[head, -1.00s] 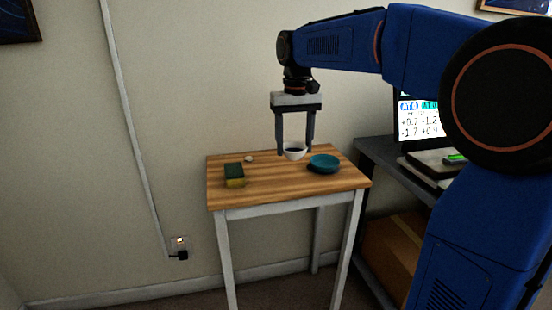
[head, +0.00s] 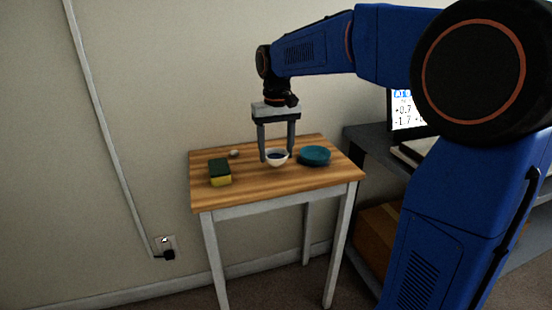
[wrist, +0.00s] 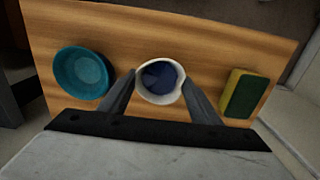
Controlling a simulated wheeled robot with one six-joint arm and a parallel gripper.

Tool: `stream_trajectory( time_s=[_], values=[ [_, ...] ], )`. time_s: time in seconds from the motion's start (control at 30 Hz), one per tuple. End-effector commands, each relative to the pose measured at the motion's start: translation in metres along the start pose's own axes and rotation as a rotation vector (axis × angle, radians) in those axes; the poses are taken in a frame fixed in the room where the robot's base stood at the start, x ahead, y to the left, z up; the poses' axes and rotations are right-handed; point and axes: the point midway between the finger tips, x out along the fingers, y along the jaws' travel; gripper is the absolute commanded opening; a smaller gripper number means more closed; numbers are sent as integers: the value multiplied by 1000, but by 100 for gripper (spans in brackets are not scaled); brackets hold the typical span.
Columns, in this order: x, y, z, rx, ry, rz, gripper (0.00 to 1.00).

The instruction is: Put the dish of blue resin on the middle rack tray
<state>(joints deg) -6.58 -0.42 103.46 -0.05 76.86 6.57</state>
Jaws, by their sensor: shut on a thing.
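The dish of blue resin (head: 277,158) is a small white bowl with dark blue liquid inside. It is between the fingers of my gripper (head: 277,153), over the wooden table. In the wrist view the dish (wrist: 160,80) sits between both fingertips of my gripper (wrist: 160,88), which touch its sides; the gripper is shut on it. The dish looks level. I cannot tell whether its base touches the table or is just above it. No rack with a middle tray can be made out in these views.
A teal bowl (head: 314,156) stands right of the dish on the wooden table (head: 260,186). A green and yellow sponge (head: 220,172) and a small pale object (head: 234,153) are to the left. A dark shelf unit (head: 372,140) with a screen (head: 405,110) stands at right.

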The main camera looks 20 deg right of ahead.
Motion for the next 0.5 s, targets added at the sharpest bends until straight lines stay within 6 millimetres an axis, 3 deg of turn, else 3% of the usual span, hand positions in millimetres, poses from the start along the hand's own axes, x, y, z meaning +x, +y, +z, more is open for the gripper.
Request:
stream_trajectory(
  time_s=[0.2, 0.5],
  values=[
    [26, 0, 1, 0, -3, 0, 34],
    [27, 0, 0, 0, -1, 0, 34]
  ],
)
